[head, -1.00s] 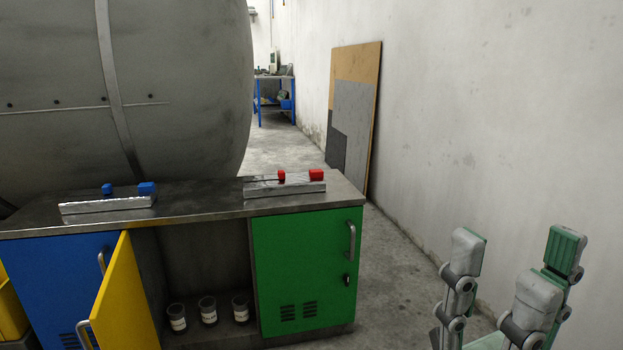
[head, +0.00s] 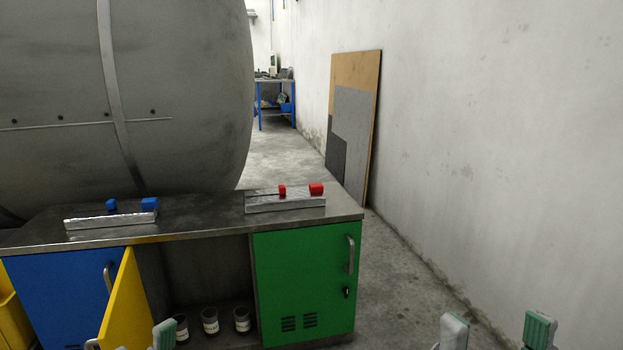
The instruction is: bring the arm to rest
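My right gripper (head: 497,332) shows at the bottom right edge, low in front of the grey floor. Its grey and green fingertips stand apart with nothing between them, so it is open and empty. The rest of the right arm is below the picture. My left gripper (head: 150,338) shows only as a green-grey fingertip and a sliver at the bottom edge, in front of the yellow door (head: 124,302). Most of it is out of view, so its opening cannot be told.
A metal-topped cabinet (head: 205,217) carries a blue-knobbed panel (head: 112,221) and a red-knobbed panel (head: 285,203). The yellow door is open; the green door (head: 304,285) is shut. Several jars (head: 210,321) stand inside. A large tank (head: 120,90) is behind. Floor is clear right.

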